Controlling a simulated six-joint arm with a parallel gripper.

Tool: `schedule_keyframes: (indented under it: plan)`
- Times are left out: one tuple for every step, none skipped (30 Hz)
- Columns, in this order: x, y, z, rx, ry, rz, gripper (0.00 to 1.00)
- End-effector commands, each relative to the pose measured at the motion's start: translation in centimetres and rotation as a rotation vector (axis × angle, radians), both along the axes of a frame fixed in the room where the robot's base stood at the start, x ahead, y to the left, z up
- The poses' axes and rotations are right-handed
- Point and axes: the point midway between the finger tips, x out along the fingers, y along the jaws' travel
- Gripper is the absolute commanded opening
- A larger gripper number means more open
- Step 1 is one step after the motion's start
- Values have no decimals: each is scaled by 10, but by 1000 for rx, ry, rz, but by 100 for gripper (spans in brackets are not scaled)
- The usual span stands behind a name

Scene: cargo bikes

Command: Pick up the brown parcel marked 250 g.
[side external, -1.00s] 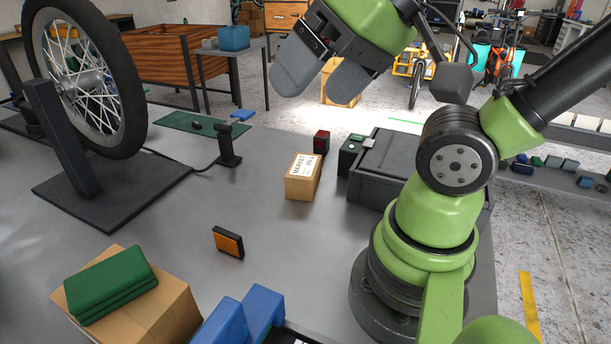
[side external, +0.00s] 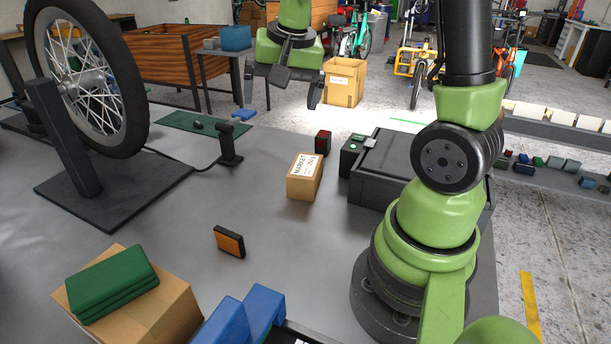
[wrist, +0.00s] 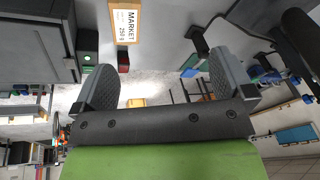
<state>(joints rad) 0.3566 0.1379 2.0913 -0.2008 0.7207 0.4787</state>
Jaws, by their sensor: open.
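The brown parcel (side external: 304,177) stands upright on the grey bench near the middle, with a white label reading MARKET. In the wrist view the parcel (wrist: 126,8) is at the top edge, partly cut off, and its label reads MARKET 250 g. My gripper (side external: 281,98) is open and empty, pointing down, well above the bench and beyond the parcel in the side view. In the wrist view its two fingers (wrist: 163,82) are spread wide with nothing between them.
A small red-and-black block (side external: 322,142) and a dark box with a green button (side external: 351,155) stand close behind the parcel. A dark grey case (side external: 385,172) is to its right.

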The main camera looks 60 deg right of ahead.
Motion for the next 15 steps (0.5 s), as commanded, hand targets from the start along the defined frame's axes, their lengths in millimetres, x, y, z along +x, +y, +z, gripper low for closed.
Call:
schedule_keyframes:
  plan:
    - [6,-17,-19,9,43,-63,99]
    - [8,-26,-29,11,61,-98,99]
    - [11,-38,-43,17,84,-143,99]
    - [12,-47,-53,19,102,-174,99]
    - [13,-54,-63,24,118,-204,99]
    - [13,-64,-76,27,136,-240,99]
    - [13,-70,-84,31,148,-264,99]
    - [12,-76,-92,34,159,-287,99]
    - [11,-82,-102,37,172,-312,99]
    - [10,-86,-108,39,180,-327,99]
    - [10,-89,-113,41,186,-340,99]
    - [9,-92,-119,43,193,-356,99]
    - [8,-94,-122,44,197,-363,99]
    - [7,-95,-125,45,201,-368,99]
    - [7,-97,-130,46,203,-374,99]
